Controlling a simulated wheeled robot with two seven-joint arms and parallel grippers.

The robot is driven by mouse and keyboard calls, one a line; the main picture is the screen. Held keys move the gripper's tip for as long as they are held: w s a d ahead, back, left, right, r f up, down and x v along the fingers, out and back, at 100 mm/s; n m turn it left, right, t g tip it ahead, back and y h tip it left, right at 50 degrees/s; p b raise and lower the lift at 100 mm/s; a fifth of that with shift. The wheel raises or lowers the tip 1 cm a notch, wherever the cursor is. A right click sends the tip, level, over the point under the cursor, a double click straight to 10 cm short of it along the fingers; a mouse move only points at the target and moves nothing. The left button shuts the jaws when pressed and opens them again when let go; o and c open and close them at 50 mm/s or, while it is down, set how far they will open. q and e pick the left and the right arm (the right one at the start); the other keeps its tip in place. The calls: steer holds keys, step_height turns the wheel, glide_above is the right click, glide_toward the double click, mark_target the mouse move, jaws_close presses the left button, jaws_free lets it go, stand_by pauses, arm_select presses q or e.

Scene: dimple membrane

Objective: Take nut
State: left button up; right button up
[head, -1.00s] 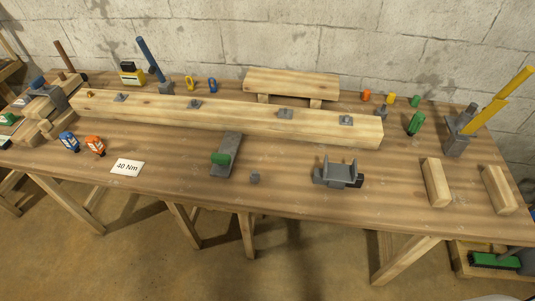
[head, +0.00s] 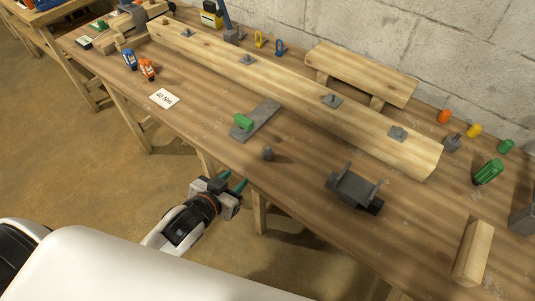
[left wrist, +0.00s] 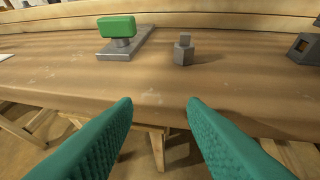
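A small grey nut (head: 267,153) stands on the workbench near its front edge, in the middle of the head view. In the left wrist view the nut (left wrist: 184,50) shows as a wider block with a narrower part on top, beyond the fingertips and slightly right of centre. My left gripper (head: 233,183) is in front of the bench edge, short of the nut and apart from it. Its two teal fingers (left wrist: 160,108) are spread with nothing between them. My right gripper is not in view.
A grey plate with a green block (head: 243,122) lies left of the nut. A grey bracket (head: 354,187) stands to its right. A long wooden beam (head: 290,90) with several bolted plates lies behind. The bench's front edge (left wrist: 150,108) lies between gripper and nut.

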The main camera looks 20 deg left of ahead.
mark_target(266, 150)
arm_select(q)
steer(key=w+d+r+t+h, duration=0.1)
steer(key=w+r+m+t+h, duration=0.1)
steer(key=h, duration=0.1)
steer(key=shift+w+d+r+m, duration=0.1)
steer(key=shift+w+d+m, duration=0.1)
steer(key=shift+d+m, duration=0.15)
steer(key=x, duration=0.8)
steer(key=r+x, duration=0.1)
steer(key=x, duration=0.3)
steer(key=shift+w+d+r, duration=0.1)
steer(key=shift+d, duration=0.15)
steer(key=shift+t, duration=0.3)
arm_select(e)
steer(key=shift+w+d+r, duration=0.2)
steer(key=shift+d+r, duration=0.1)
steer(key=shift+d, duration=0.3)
arm_select(q)
steer(key=shift+c, duration=0.6)
steer(key=c, duration=0.7)
